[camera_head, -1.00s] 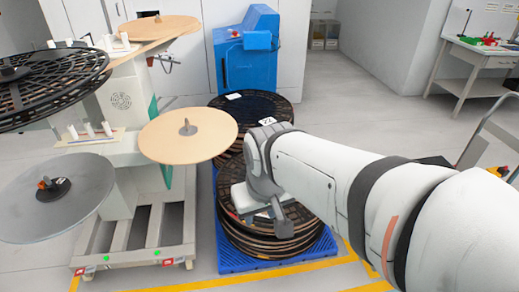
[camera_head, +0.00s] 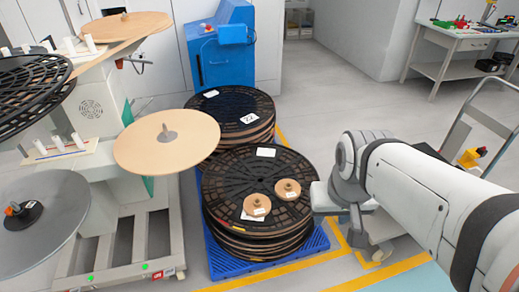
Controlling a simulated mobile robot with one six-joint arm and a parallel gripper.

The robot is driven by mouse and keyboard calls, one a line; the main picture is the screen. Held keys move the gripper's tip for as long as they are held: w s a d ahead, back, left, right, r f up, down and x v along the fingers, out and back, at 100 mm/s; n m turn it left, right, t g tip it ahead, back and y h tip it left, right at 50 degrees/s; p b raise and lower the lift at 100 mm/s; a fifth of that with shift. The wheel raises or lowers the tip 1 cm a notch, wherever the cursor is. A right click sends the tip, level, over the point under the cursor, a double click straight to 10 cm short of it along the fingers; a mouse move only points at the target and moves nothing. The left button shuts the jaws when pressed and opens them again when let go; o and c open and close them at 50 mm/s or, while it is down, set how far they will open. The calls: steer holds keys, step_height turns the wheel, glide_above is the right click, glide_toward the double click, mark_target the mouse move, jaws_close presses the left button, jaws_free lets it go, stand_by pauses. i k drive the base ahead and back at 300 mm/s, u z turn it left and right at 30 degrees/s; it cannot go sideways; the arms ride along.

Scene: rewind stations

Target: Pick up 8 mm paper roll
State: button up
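Two small brown paper rolls lie flat on top of the front stack of black reels (camera_head: 234,179). One roll (camera_head: 257,206) is nearer and to the left; the other roll (camera_head: 288,189) is just behind it to the right. Both have small white labels too small to read, so I cannot tell which is 8 mm. My gripper (camera_head: 357,232) hangs downward to the right of the stack, apart from both rolls. Its fingers are too small and partly hidden to show their opening.
The reels stand on a blue pallet (camera_head: 220,263), with a second stack (camera_head: 229,106) behind. A rewind station with a tan disc (camera_head: 165,150) stands close on the left. A trolley (camera_head: 490,125) and a workbench (camera_head: 440,40) are at right. Floor between is clear.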

mark_target(257, 205)
steer(key=u, duration=0.05)
steer(key=i, duration=1)
steer(key=z, duration=0.05)
